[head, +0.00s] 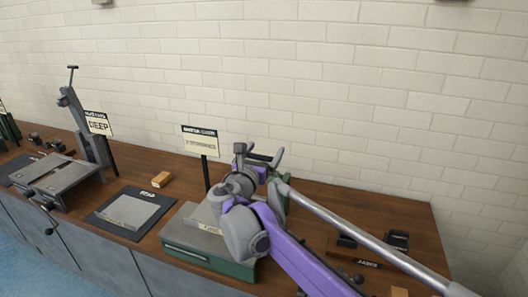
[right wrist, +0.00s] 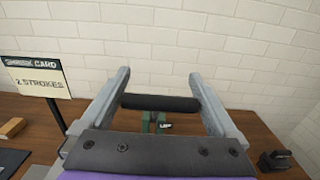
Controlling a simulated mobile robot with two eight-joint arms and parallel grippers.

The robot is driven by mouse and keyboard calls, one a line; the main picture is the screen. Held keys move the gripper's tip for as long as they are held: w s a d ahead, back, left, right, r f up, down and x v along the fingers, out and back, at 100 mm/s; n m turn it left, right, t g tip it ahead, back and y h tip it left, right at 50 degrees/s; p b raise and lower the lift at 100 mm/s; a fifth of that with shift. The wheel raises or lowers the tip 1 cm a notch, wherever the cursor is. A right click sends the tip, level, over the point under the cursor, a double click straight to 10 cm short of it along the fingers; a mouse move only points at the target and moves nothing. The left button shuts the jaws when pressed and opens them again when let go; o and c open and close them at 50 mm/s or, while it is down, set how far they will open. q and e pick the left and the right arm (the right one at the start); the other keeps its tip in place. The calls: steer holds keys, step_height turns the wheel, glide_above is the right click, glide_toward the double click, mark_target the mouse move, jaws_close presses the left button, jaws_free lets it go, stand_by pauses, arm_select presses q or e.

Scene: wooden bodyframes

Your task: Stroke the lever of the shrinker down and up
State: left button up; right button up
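My right gripper (head: 259,152) reaches over the bench from the lower right on its purple arm. In the right wrist view its two grey fingers (right wrist: 160,100) stand wide apart. A black horizontal bar, the lever's grip (right wrist: 160,102), lies between them, its ends close to the fingers. I cannot tell whether they touch. The green shrinker (right wrist: 150,141) shows just below the bar, with a small label reading "UP". My gripper and arm hide most of the shrinker in the head view. My left gripper is not in view.
A sign (right wrist: 36,77) reading "2 STROKES" stands left of the gripper. A green box with a grey top (head: 185,255) sits at the bench front. Left are a dark mat with a grey plate (head: 128,210), a wooden block (head: 162,180) and a grey machine (head: 65,180). A brick wall stands behind.

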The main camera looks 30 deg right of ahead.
jaws_close()
steer(key=s+a+f+t+h+b, duration=0.1)
steer(key=s+a+f+b, duration=0.2)
steer(key=f+b, duration=0.3)
steer(key=s+a+f+t+h+b, duration=0.2)
steer(key=s+a+f+b, duration=0.1)
steer(key=f, duration=0.7)
steer(key=shift+s+a+f+b, duration=0.3)
steer(key=shift+a+b, duration=0.55)
steer(key=shift+b, duration=0.5)
steer(key=shift+o, duration=0.7)
jaws_free()
steer(key=shift+o, duration=0.2)
steer(key=shift+a, duration=0.15)
steer(key=v, duration=1.1)
steer(key=shift+f, duration=0.15)
